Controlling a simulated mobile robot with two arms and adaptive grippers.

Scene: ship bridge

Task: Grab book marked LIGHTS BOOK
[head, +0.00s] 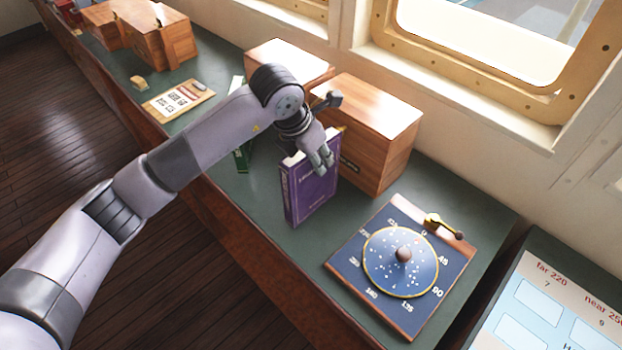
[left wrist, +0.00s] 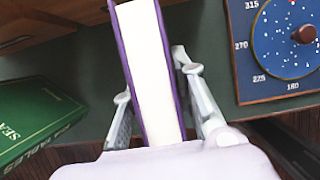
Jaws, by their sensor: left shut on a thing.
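A purple book (head: 309,188) stands upright on the green counter in front of a wooden box. Its cover and spine lettering is too small to read in the head view. My left gripper (head: 321,160) is shut on the top part of this book. In the left wrist view the purple book (left wrist: 148,65) shows its white page edges between the two fingers of my left gripper (left wrist: 155,100). A green book (left wrist: 35,120) lies to the left in the left wrist view, with part of its title showing "SEA". My right gripper is not in view.
Wooden boxes (head: 375,120) stand behind the purple book along the window wall. A blue star dial board (head: 400,262) lies to its right. A clipboard (head: 178,99) and more boxes lie farther left. The counter (head: 262,222) is clear just left of the book.

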